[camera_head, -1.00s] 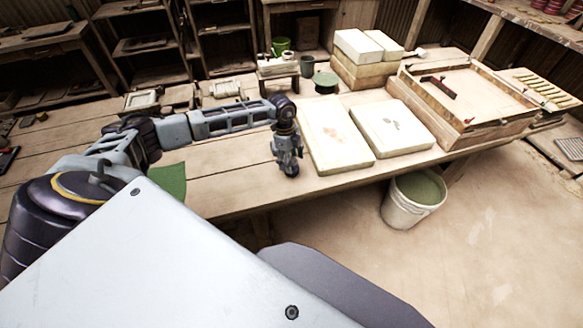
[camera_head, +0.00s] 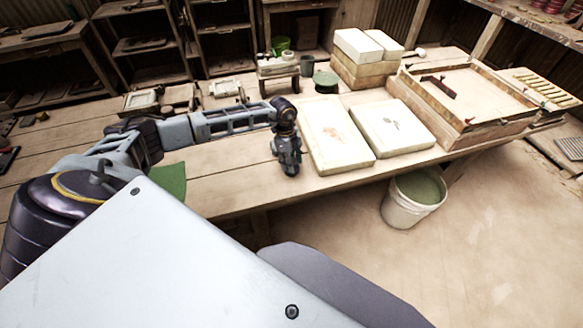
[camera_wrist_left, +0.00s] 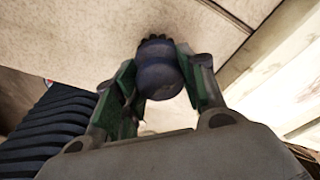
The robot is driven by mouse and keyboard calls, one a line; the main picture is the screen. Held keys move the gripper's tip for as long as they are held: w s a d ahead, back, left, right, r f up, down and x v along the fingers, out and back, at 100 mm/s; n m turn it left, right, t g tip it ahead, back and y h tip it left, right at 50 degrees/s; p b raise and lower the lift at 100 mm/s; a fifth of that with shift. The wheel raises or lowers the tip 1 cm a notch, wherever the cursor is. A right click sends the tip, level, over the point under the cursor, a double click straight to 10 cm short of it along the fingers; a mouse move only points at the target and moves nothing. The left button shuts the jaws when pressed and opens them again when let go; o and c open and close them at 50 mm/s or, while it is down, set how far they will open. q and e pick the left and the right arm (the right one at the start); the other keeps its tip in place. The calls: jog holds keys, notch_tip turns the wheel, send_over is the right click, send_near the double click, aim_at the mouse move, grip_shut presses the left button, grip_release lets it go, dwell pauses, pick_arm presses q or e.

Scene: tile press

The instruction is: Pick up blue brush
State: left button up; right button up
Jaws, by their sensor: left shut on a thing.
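My left gripper (camera_head: 290,168) points down at the table, just left of the nearer pale slab. In the left wrist view its two fingers (camera_wrist_left: 168,92) are shut on a dark blue, rounded thing with a ribbed or bristly far end, which looks like the blue brush (camera_wrist_left: 158,72). The brush sits between the green-lined finger pads. In the head view the brush cannot be told apart from the dark gripper. Whether it touches the table is unclear. My right gripper is not in view.
Two pale slabs (camera_head: 329,147) lie right of the gripper on the wooden table (camera_head: 232,190). A wooden frame box (camera_head: 468,101) stands farther right. A white bucket (camera_head: 402,208) is on the floor by the front edge. A green cloth (camera_head: 172,181) lies left.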

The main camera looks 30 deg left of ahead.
pick_arm(q)
jog(key=shift+r, duration=0.1)
jog(key=shift+c, duration=0.2)
jog(key=shift+r, duration=4.9)
